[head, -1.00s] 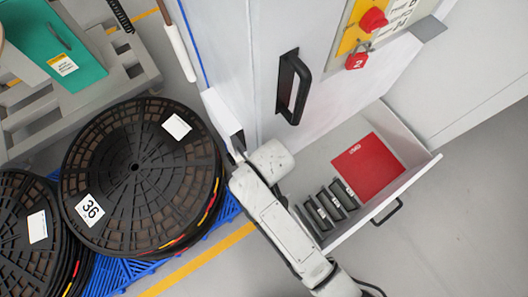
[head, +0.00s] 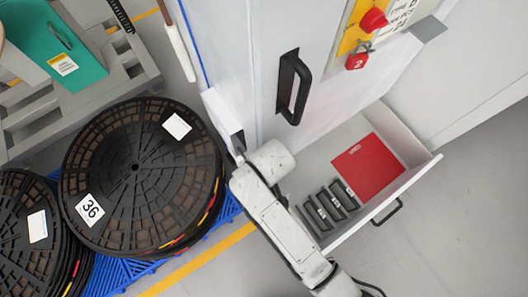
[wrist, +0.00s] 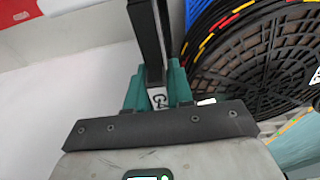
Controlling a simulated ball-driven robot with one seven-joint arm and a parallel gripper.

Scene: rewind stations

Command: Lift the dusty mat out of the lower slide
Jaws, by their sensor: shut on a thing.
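In the head view my arm's end is beside the cabinet's left side, by a white projecting panel (head: 219,108). I cannot tell whether this is the lower slide. The fingers and mat are not clear there.
An open drawer (head: 412,182) holds a red sheet (head: 370,166) and several black boxes (head: 330,203). A black handle (head: 293,88) juts from the cabinet (head: 345,60). Stacked black reels (head: 125,195) stand close at left on a blue pallet (head: 112,278). Floor is clear at lower right.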

